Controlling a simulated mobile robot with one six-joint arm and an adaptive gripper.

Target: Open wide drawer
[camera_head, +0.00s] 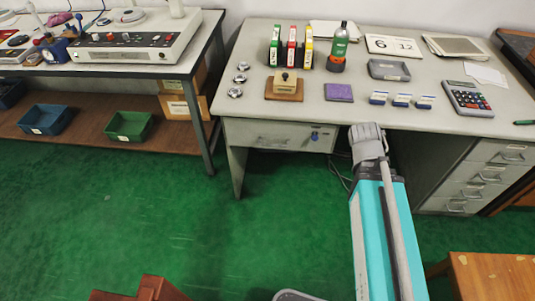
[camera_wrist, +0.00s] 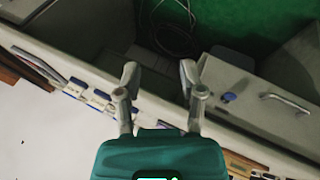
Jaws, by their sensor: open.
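The wide drawer (camera_head: 260,132) is under the left part of the grey desk, its front looking flush and closed. It has a pale bar handle (camera_head: 273,141) and a blue lock or key (camera_head: 315,136) near its right end. In the wrist view the drawer front (camera_wrist: 257,112) is at the right, with the handle (camera_wrist: 288,103) and blue lock (camera_wrist: 229,97). My gripper (camera_wrist: 158,70) is open and empty, its fingers left of the lock and apart from the handle. In the head view my arm's end is right of the drawer; the fingers cannot be made out there.
The desk top (camera_head: 225,111) holds stamps, binders, a green bottle (camera_head: 340,43) and a calculator (camera_head: 467,98). A stack of smaller drawers (camera_head: 478,180) is under its right side. Cables hang in the knee space. Green floor before the wide drawer is clear; a wooden stool (camera_head: 495,275) is at lower right.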

